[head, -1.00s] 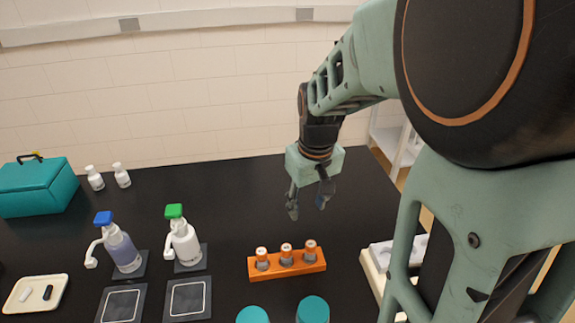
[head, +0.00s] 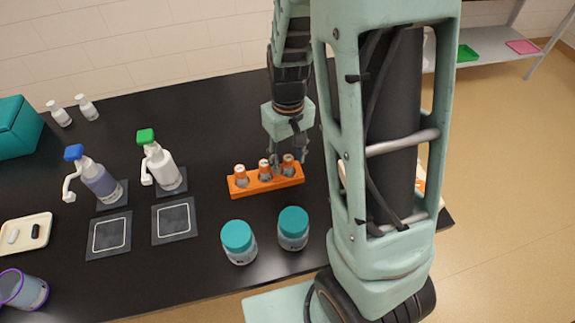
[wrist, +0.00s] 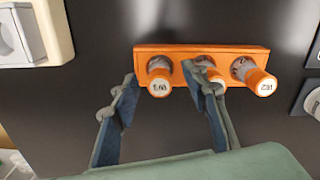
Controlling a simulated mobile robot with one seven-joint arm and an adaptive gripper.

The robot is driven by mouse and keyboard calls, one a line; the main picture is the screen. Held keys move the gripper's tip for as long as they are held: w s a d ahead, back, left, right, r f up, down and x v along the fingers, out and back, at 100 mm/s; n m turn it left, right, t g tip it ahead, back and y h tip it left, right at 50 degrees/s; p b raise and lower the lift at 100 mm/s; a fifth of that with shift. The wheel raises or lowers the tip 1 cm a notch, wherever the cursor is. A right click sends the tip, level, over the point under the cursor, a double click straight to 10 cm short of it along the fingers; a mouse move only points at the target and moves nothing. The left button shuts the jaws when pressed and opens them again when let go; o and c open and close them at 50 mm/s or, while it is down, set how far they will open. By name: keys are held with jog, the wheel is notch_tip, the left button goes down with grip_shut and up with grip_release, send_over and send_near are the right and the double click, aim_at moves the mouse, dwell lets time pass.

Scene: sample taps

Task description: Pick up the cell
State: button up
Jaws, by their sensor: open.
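An orange rack (head: 262,190) holds three upright cells with orange caps; it also shows in the wrist view (wrist: 185,50). The cells are the left one (head: 240,172), the middle one (head: 264,168) and the right one (head: 288,165) in the head view. My gripper (wrist: 159,82) is open, its fingers above the rack. In the wrist view the leftmost cell (wrist: 158,86), with small print on its cap, lies between the fingertips. The right finger partly covers the middle cell (wrist: 209,75). The far cell (wrist: 254,77) is clear of the fingers. I cannot tell whether either finger touches a cell.
Two teal-lidded jars (head: 238,236) (head: 292,222) stand in front of the rack. Blue-topped (head: 95,180) and green-topped (head: 158,165) bottles stand left on dark pads. A pale tray (wrist: 62,30) lies near the rack in the wrist view. The black table behind the rack is clear.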

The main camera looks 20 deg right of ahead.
jog(key=shift+f, duration=0.6)
jog(key=c, duration=1)
jog(key=shift+r, duration=0.15)
